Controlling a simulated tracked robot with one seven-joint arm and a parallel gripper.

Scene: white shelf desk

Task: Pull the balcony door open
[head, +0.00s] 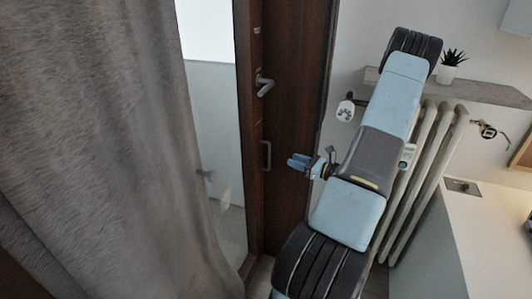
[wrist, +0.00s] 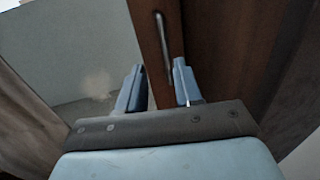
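The balcony door (head: 248,120) is brown with a glass pane; whether it stands ajar is not clear. It carries a grey lever handle (head: 264,84) and, below it, a slim vertical pull handle (head: 267,155). My gripper (head: 296,162) is to the right of the pull handle, at about its height, with its fingers pointing left toward it. In the wrist view, my gripper's two blue fingers (wrist: 156,82) are apart. The pull handle (wrist: 162,42) shows ahead between them, closer to the right finger. No contact is visible.
A grey curtain (head: 100,150) hangs on the left beside the glass. A white radiator (head: 428,170) stands behind my arm, under a shelf (head: 480,91) with a potted plant (head: 449,68). A white desk (head: 490,235) is at the right.

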